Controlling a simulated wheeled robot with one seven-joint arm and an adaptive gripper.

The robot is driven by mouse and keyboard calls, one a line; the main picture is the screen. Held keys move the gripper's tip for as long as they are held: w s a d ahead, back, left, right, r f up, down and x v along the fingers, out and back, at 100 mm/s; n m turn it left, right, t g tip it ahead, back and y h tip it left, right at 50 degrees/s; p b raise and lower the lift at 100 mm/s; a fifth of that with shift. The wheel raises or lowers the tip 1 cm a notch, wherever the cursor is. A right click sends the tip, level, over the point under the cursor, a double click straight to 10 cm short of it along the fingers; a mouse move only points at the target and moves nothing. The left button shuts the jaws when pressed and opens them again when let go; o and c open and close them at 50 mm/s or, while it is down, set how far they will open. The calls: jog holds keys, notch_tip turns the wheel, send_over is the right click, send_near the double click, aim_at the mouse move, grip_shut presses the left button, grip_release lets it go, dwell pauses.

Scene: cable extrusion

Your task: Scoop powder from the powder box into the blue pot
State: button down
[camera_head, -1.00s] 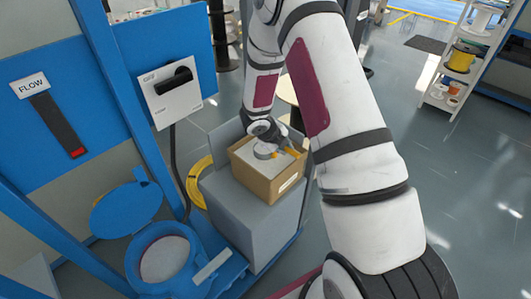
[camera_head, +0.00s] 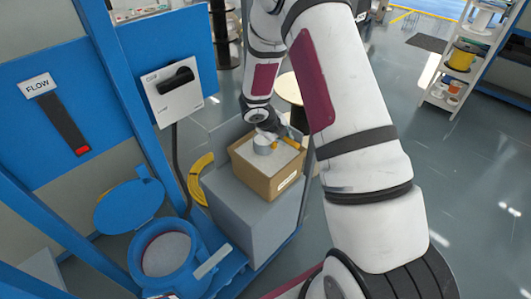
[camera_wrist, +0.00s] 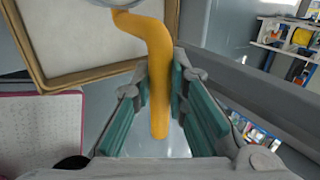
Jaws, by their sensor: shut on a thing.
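My gripper (camera_wrist: 160,78) is shut on the yellow handle of the scoop (camera_wrist: 158,100); the handle runs between the teal finger pads. The scoop's grey cup (camera_head: 263,145) is at the powder box, over or touching the pale powder (camera_head: 268,160); I cannot tell which. What is in the cup is not visible. The powder box (camera_head: 280,184) is an open cardboard box on a grey block. In the wrist view its rim (camera_wrist: 85,82) is at upper left. The blue pot (camera_head: 196,268) stands open at lower left, with pale material inside.
The pot's blue lid (camera_head: 128,207) is swung open behind it. A blue frame post (camera_head: 150,160) and a control box with a black lever (camera_head: 174,90) stand left of the powder box. A yellow coil (camera_head: 200,182) leans beside the grey block (camera_head: 248,215).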

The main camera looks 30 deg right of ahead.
jog(key=shift+r+p, duration=1.25)
jog(key=shift+r, duration=2.2)
